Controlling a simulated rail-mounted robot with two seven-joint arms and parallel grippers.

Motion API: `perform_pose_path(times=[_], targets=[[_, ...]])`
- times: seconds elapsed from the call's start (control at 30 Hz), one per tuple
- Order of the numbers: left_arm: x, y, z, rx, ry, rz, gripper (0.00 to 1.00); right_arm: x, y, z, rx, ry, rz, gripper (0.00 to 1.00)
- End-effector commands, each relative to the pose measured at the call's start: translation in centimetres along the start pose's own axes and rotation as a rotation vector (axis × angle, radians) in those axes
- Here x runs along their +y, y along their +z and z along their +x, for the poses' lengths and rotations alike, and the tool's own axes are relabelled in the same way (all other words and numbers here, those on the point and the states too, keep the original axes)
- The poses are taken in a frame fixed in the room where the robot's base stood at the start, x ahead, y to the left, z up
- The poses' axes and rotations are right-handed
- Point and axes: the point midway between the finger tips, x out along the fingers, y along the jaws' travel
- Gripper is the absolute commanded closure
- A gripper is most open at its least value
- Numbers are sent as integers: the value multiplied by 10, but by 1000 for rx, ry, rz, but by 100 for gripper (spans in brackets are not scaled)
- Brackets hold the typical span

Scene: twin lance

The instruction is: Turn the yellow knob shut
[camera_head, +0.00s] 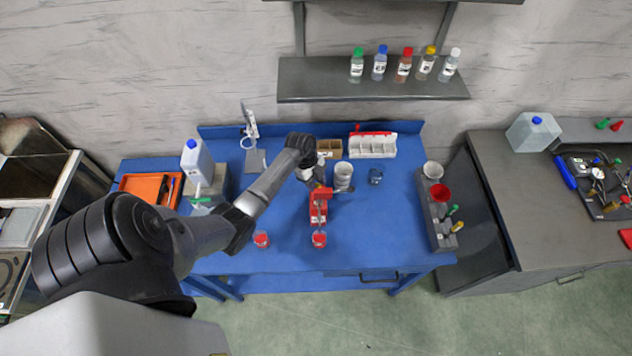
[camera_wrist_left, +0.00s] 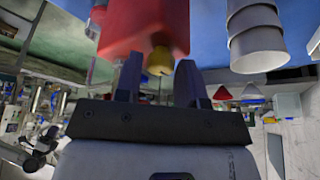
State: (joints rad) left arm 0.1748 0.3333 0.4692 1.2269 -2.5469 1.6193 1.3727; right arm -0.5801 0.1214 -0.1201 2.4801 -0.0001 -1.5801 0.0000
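The yellow knob (camera_wrist_left: 160,60) shows in the left wrist view, on the underside of a red body (camera_wrist_left: 145,22) as that view is turned. My left gripper (camera_wrist_left: 158,75) is open, with one finger on each side of the knob and a visible gap to each. In the head view, the red apparatus (camera_head: 318,209) stands at the middle of the blue table. My left gripper (camera_head: 317,181) is at its far end, and the knob is too small there to make out clearly. My right gripper is not in view.
A pale ribbed cup (camera_head: 343,176) stands close to the right of my left gripper; it also shows in the left wrist view (camera_wrist_left: 256,38). Red-filled beakers (camera_head: 319,240) stand near the blue table's (camera_head: 385,225) front. A grey rack (camera_head: 437,215) stands at right.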

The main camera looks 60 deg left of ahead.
Motion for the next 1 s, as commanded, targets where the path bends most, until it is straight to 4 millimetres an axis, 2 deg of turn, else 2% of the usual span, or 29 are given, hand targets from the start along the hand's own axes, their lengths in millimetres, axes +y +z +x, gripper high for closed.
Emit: perform_pose_path(times=[0.03, 0.33, 0.67, 1.0], targets=[[0, 0, 0, 0, 0, 0, 69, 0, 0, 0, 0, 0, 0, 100], [0, 0, 0, 0, 0, 0, 97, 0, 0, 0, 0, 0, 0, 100], [-1, 1, 0, -3, 27, 62, 98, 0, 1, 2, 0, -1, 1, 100], [-3, 3, 1, -6, 135, 317, 98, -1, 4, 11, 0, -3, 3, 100]])
